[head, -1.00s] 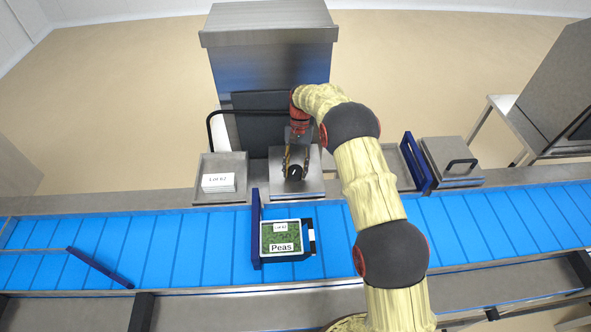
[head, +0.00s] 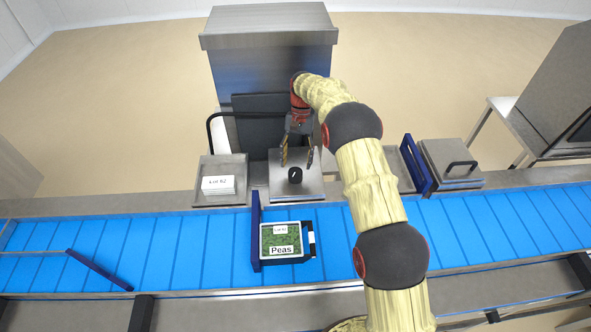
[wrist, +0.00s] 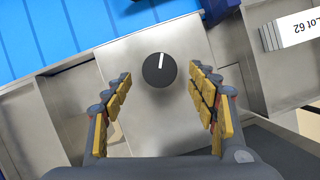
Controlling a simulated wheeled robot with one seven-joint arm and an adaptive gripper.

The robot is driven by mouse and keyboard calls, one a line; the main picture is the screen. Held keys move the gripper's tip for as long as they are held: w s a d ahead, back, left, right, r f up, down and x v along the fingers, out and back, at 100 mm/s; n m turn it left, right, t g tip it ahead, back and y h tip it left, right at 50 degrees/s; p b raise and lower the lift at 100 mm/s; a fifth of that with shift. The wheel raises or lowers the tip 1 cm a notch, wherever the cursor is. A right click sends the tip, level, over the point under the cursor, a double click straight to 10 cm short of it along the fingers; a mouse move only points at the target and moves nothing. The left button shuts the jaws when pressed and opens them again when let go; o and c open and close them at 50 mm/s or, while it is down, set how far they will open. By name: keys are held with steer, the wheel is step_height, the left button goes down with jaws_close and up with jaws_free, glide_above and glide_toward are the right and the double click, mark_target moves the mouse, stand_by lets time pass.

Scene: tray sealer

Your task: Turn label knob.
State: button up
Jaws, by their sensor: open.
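The label knob is a round black dial (head: 295,175) with a white pointer line, on a square metal plate (head: 283,190) behind the conveyor. In the wrist view the knob (wrist: 159,70) shows whole, its pointer line directed to the picture's top, tilted slightly right. My gripper (head: 297,162) is open above and behind the knob. In the wrist view its two padded fingers (wrist: 166,84) stand apart on either side, short of the knob, touching nothing.
A tray of peas (head: 281,239) sits on the blue conveyor (head: 180,245) against a dark blue gate (head: 256,230). A stack of "Lot 62" labels (head: 218,186) lies in a metal bin left of the plate. A lidded metal box (head: 452,160) stands to the right.

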steer(key=v, duration=0.7)
steer(key=shift+w, duration=0.2)
